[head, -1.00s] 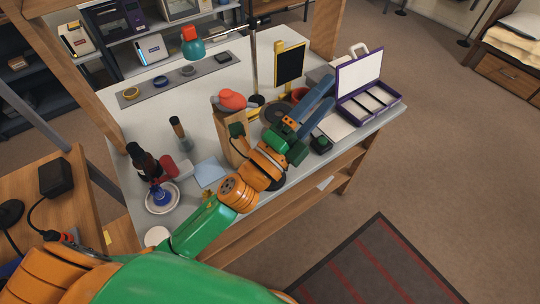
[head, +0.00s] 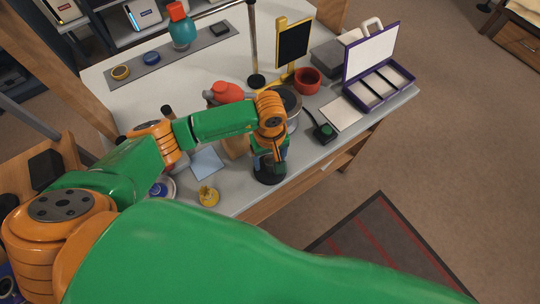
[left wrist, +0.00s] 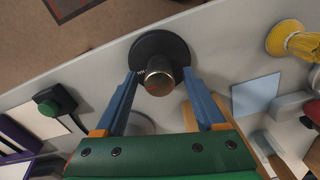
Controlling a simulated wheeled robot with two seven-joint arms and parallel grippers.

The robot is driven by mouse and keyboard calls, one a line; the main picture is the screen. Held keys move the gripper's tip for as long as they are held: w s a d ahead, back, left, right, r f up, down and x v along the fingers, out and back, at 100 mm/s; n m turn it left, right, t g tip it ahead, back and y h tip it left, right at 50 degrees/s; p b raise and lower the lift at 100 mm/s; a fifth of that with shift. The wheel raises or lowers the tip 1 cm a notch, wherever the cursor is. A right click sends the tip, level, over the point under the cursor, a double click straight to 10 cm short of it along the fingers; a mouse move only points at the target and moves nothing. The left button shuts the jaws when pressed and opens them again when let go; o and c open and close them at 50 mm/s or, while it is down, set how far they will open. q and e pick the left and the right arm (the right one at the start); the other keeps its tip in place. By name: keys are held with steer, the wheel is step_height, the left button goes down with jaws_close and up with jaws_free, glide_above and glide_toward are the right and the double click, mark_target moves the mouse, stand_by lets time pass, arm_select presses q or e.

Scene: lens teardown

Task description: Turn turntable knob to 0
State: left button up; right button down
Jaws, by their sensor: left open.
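My left gripper (head: 270,164) points down near the table's front edge, open. In the left wrist view its blue fingers (left wrist: 160,78) stand on either side of a brass-topped post on a round black base (left wrist: 158,46). I cannot tell whether they touch it. The base also shows below the gripper in the head view (head: 268,177). The grey turntable (head: 289,96) is partly hidden behind my arm. A small black box with a green knob (head: 324,132) sits to its right; it also shows in the left wrist view (left wrist: 48,104). I see no dial marks on it.
A red cup (head: 307,82), a white card (head: 344,113) and an open purple case (head: 378,87) stand to the right. A blue sheet (head: 206,162) and a yellow piece (head: 208,196) lie to the left. The wooden stand is mostly hidden by my arm.

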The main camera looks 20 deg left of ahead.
arm_select(q)
steer(key=shift+f, duration=0.2)
jaws_close()
